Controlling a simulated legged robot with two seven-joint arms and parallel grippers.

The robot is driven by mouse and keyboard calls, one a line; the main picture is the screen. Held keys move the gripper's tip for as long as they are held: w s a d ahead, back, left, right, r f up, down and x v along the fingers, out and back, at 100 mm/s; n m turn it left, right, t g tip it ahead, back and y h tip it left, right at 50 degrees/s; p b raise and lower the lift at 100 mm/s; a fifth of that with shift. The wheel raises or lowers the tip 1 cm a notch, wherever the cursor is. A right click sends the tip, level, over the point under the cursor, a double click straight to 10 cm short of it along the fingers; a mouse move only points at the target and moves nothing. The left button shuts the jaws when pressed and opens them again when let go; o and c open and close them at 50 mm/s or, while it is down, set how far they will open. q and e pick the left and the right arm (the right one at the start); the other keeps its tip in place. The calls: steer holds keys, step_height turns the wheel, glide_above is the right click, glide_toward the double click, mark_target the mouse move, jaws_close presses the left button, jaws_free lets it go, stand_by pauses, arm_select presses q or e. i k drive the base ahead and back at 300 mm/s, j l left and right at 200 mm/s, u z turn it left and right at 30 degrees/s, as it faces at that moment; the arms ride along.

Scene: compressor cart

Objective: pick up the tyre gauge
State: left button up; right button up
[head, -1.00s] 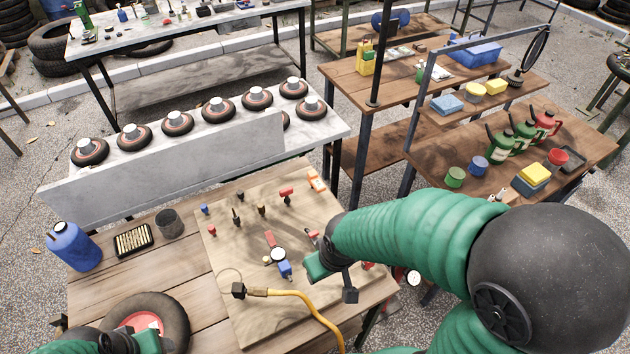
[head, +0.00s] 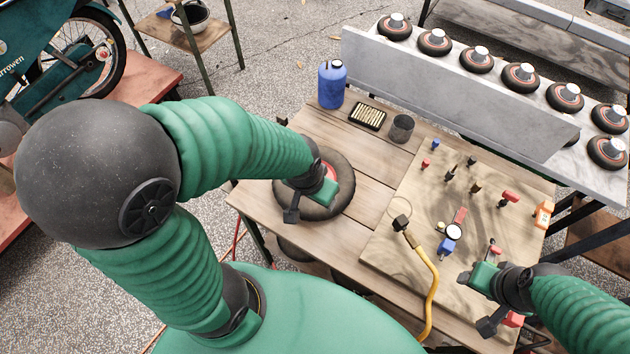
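The tyre gauge, with a round white dial (head: 454,232), a red part above it and a blue part below, lies on the light wooden board (head: 395,262). My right gripper (head: 478,303) is at the right part of the board, below and to the right of the gauge, apart from it. Its two fingers stand apart with nothing between them. My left gripper (head: 306,204) is over the black tyre (head: 338,207) at the left of the bench, far from the gauge. Its fingers look spread, and I see nothing held. It hides part of the tyre.
A yellow hose (head: 432,288) with a black end lies left of the gauge. Several small coloured fittings and a red-headed tool (head: 509,197) are on the board. A blue jug (head: 331,84), a tray (head: 367,116) and a dark cup (head: 401,128) stand at the back.

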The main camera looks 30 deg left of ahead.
mark_target(542, 211)
steer(key=l+u, duration=0.95)
steer(key=l, duration=0.25)
